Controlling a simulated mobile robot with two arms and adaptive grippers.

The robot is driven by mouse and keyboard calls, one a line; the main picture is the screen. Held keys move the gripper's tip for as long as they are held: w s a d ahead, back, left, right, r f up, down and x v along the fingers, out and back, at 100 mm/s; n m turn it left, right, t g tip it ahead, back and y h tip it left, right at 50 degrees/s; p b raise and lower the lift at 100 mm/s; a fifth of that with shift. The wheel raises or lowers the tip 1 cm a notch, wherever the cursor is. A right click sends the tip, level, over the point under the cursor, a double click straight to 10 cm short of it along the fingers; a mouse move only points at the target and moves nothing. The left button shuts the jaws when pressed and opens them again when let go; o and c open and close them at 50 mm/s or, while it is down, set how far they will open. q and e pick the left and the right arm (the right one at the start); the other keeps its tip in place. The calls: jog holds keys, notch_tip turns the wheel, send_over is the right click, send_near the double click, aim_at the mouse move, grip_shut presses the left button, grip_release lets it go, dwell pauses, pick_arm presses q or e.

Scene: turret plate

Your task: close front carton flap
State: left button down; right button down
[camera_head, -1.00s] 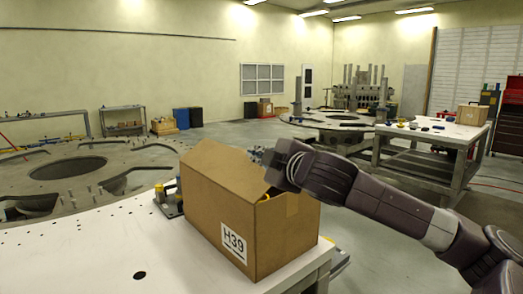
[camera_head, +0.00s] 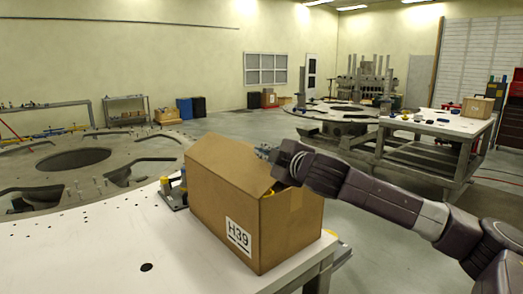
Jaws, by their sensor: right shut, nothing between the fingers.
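The brown cardboard carton (camera_head: 262,239) stands on the white table top, with an H39 label on its near face. A large flap (camera_head: 228,168) along its left side is raised and slants over the opening toward the right. A sliver of something yellow shows at the opening under the flap's right end. My right gripper (camera_head: 266,154) reaches in from the right over the carton top. It is shut and empty, at the flap's right end. Its fingertips are partly hidden, and I cannot tell whether they touch the flap. My left gripper is out of view.
The white table (camera_head: 110,246) has free room left of the carton. A small fixture with yellow parts (camera_head: 174,191) sits close behind the carton's left side. A round plate with a large hole (camera_head: 72,160) lies further left. Another workbench (camera_head: 436,124) stands at back right.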

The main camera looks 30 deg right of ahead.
jog(key=shift+w+d+f+m+y, duration=0.1)
jog(key=shift+d+f+m+y, duration=0.2)
jog(key=shift+d+f+m, duration=0.85)
jog(key=shift+w+d+f+m+g+y, duration=0.1)
jog(key=shift+d+f+m+g+y, duration=0.1)
jog(key=shift+d+f+m, duration=0.45)
jog(key=shift+d+f+m+g+y, duration=0.2)
jog(key=shift+d+f+m, duration=0.15)
jog(key=shift+f+m, duration=0.35)
jog(key=shift+r, duration=0.15)
